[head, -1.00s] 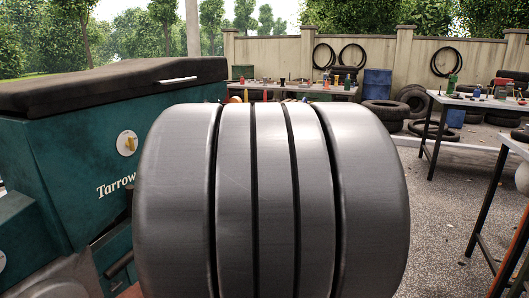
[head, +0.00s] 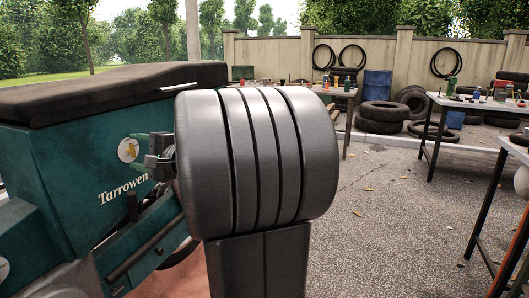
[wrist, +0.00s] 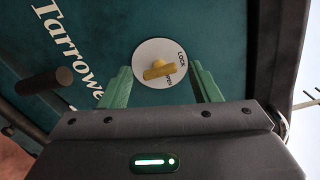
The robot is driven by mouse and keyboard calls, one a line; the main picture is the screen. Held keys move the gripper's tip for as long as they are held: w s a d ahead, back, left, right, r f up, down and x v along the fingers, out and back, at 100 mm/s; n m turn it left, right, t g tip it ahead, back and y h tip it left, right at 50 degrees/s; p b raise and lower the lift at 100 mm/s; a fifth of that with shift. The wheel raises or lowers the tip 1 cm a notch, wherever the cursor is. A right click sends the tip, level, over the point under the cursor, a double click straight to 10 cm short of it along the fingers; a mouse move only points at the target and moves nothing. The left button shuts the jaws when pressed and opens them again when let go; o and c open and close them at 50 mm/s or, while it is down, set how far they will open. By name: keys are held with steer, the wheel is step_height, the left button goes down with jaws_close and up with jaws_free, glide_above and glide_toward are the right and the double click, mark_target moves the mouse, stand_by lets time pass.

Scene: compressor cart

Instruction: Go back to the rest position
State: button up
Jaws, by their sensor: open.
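My gripper (wrist: 161,66) is open, with its two green fingers spread and nothing between them touching. In the wrist view, a round white dial (wrist: 151,82) with a yellow knob (wrist: 158,70) shows between the fingertips, with a gap on each side. The dial carries the word LOCK and a second, partly covered word. It sits on the teal cart housing (head: 60,165) marked "Tarrowe...". In the head view, my gripper (head: 143,145) is beside the dial (head: 125,152), close to the housing's face. My grey arm hides part of the cart's right side.
A dark padded lid (head: 110,84) tops the housing. A dark handle (wrist: 44,82) sticks out left of the dial in the wrist view. Work tables (head: 485,103) stand at the right and back. Tires (head: 380,125) lie by the wall. The paved ground (head: 385,220) at right is open.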

steer(key=m+p, duration=0.1)
steer(key=p, duration=0.1)
steer(key=m+p, duration=0.3)
steer(key=p, duration=0.1)
steer(key=shift+r, duration=0.25)
steer(key=m+p, duration=0.4)
steer(key=p, duration=0.1)
steer(key=m+p, duration=0.3)
steer(key=p, duration=0.2)
steer(key=shift+m, duration=0.3)
steer(key=shift+f+m+p, duration=0.2)
steer(key=shift+m+p, duration=0.7)
steer(key=shift+p, duration=0.35)
steer(key=shift+f, duration=0.1)
